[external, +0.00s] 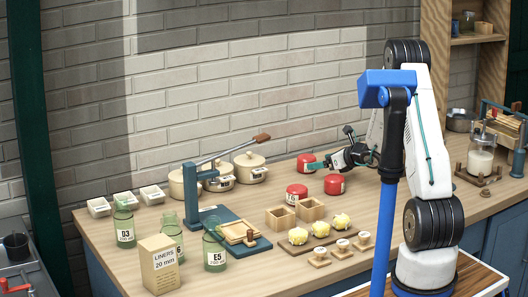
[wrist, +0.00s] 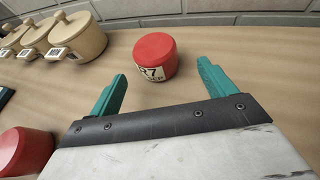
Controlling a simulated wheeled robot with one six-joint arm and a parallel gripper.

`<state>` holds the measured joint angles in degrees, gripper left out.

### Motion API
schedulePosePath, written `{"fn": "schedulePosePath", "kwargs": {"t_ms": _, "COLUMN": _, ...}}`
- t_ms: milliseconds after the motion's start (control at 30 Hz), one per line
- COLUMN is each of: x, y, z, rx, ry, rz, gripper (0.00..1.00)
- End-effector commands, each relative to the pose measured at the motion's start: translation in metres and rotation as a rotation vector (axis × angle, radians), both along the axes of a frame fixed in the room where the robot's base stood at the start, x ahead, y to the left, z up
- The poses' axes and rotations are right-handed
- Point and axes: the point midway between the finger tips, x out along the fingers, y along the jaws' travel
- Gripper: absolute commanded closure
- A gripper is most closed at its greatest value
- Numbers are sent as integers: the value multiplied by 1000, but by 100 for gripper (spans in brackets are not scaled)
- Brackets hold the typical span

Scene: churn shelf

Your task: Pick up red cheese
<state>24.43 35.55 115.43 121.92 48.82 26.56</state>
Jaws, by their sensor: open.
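Three red cheeses, short cylinders, stand on the wooden counter in the external view: one at the back (external: 305,160), one at front left (external: 297,191) and one at front right (external: 335,182). My gripper (external: 314,168) is open and low beside the back cheese. In the wrist view, a red cheese (wrist: 154,52) with a white label reading "7" lies just beyond and between the teal fingertips of my gripper (wrist: 162,76), with nothing between the fingers. Another red cheese (wrist: 22,151) shows at the lower left, outside the fingers.
Several cream lidded pots (external: 250,168) stand left of the cheeses, also in the wrist view (wrist: 75,38). A blue lever press (external: 192,190), wooden boxes (external: 281,218) and yellow lumps on a board (external: 325,241) stand nearer the front. The brick wall (external: 230,90) is behind.

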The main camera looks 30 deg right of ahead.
Motion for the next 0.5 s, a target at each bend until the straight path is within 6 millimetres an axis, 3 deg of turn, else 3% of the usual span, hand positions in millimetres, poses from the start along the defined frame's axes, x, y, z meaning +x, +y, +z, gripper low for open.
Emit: {"fn": "schedulePosePath", "kwargs": {"t_ms": 500, "x": 50, "y": 23, "z": -25, "rx": -1, "ry": 1, "rz": 3, "gripper": 17}}
